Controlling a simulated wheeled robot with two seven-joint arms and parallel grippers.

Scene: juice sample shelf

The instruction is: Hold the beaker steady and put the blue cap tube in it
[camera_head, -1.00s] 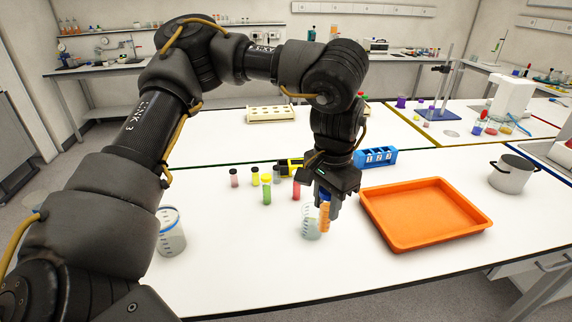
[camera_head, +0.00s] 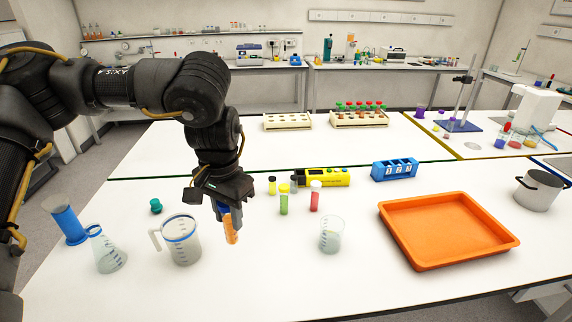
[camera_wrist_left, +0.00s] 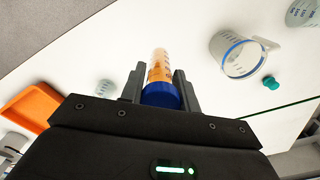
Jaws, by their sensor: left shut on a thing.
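My left gripper (camera_head: 228,212) is shut on the blue cap tube (camera_head: 231,230), which has orange contents. The tube hangs cap up, slightly tilted, between the handled jug and the beaker. In the left wrist view the blue cap (camera_wrist_left: 161,95) sits between the fingers, and the orange body points away from the gripper. The clear beaker (camera_head: 331,235) stands upright on the white table, to the right of the tube and apart from it. It also shows in the left wrist view (camera_wrist_left: 104,89). My right gripper is not in view.
A clear jug with a blue rim (camera_head: 181,242) stands left of the tube. A flask (camera_head: 107,252) and a blue cylinder (camera_head: 68,226) are farther left. Green (camera_head: 284,202) and red (camera_head: 315,199) tubes stand behind the beaker. An orange tray (camera_head: 450,257) lies to its right.

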